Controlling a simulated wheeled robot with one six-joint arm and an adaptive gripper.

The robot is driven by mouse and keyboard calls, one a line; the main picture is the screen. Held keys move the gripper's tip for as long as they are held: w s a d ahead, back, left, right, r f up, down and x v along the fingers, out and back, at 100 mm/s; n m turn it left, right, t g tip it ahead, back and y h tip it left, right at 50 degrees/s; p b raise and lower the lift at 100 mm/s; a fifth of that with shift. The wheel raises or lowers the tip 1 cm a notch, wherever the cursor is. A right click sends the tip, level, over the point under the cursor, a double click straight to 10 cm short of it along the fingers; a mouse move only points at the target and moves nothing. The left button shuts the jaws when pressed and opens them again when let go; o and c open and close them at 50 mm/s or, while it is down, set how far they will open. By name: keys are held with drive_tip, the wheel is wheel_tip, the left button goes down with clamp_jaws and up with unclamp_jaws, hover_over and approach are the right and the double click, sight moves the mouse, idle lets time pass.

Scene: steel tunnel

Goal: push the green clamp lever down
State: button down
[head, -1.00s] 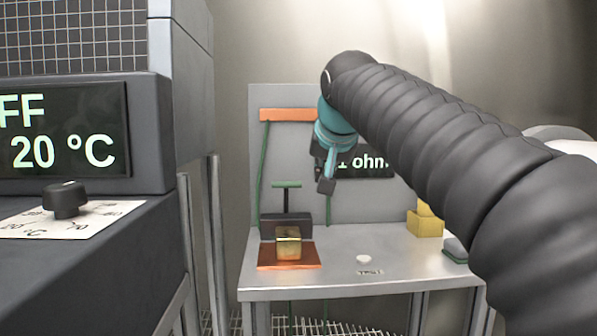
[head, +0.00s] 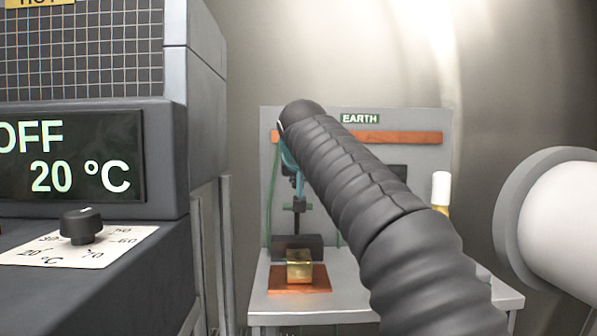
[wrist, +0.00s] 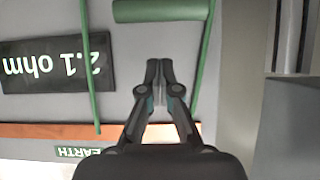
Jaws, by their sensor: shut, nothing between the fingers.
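The green clamp lever (wrist: 160,10) shows in the wrist view as a thick green bar at the top edge, just beyond my fingertips. A gap separates them in that picture. The clamp's black block (head: 284,243) stands below my gripper in the head view. A gold block (head: 300,267) sits at its front on a copper plate (head: 299,287).
A grey panel (head: 385,120) with an EARTH label stands behind the bench (head: 345,300). Green cables (wrist: 88,70) hang beside my gripper. A 2.1 ohm display (wrist: 55,65) is on the panel. A dark oven-like unit (head: 100,160) stands at the left. A white-topped bottle (head: 441,188) is at right.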

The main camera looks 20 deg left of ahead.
sight(297, 220)
drive_tip(key=shift+w+a+f, duration=0.1)
drive_tip(key=shift+w+f, duration=0.15)
drive_tip(key=shift+f, duration=0.05)
drive_tip(key=shift+s+d+f, duration=0.25)
drive_tip(key=shift+s+f, duration=0.05)
drive_tip(key=shift+s, duration=0.3)
drive_tip(key=shift+s+d+f+b, duration=0.35)
drive_tip(key=shift+s+f+b, duration=0.35)
drive_tip(key=shift+s+f, duration=0.15)
drive_tip(key=shift+f+b, duration=0.15)
drive_tip(key=shift+b, duration=0.15)
